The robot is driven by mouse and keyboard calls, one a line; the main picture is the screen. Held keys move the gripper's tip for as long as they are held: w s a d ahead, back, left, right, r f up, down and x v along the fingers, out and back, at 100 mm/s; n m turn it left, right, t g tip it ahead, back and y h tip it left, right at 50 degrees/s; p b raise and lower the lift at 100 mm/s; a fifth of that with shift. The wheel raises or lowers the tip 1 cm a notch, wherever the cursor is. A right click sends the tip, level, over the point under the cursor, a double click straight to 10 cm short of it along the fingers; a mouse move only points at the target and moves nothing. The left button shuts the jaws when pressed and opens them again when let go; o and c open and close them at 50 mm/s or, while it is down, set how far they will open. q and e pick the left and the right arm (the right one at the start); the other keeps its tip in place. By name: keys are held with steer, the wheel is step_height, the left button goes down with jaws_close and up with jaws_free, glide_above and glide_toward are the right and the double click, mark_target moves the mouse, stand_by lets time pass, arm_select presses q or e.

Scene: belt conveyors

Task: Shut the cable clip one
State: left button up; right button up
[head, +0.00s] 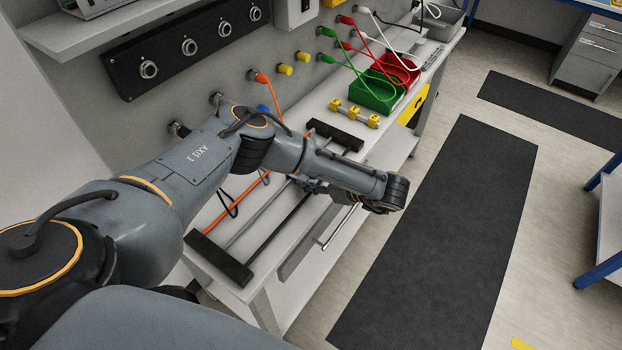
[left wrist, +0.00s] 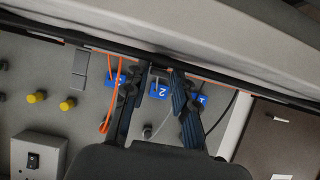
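My left gripper (left wrist: 158,80) shows in the left wrist view with its two dark fingers apart and nothing clearly held between them. In the head view my left gripper (head: 316,186) is small and partly hidden by my own forearm, over the bench by the cable rack. In the left wrist view a blue label (left wrist: 203,100) that seems to read 1 is partly covered by the right-hand finger. The clip belonging to it cannot be made out. Blue label 2 (left wrist: 159,90) shows between the fingers, and another blue label (left wrist: 115,80) is left of them. My right gripper is not in view.
Orange, grey and black cables run across a black-ended rack (head: 218,258) on the bench. Green (head: 378,92) and red (head: 402,68) bins and a small yellow-ended part (head: 355,113) stand farther along. Yellow knobs (left wrist: 67,104) stick out of the wall.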

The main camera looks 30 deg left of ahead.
arm_select(q)
steer(key=shift+o, duration=0.8)
steer(key=shift+d+r, duration=0.1)
steer(key=shift+d, duration=0.05)
steer(key=v, duration=1.1)
steer(key=shift+d, duration=0.3)
steer(key=shift+d+r, duration=0.1)
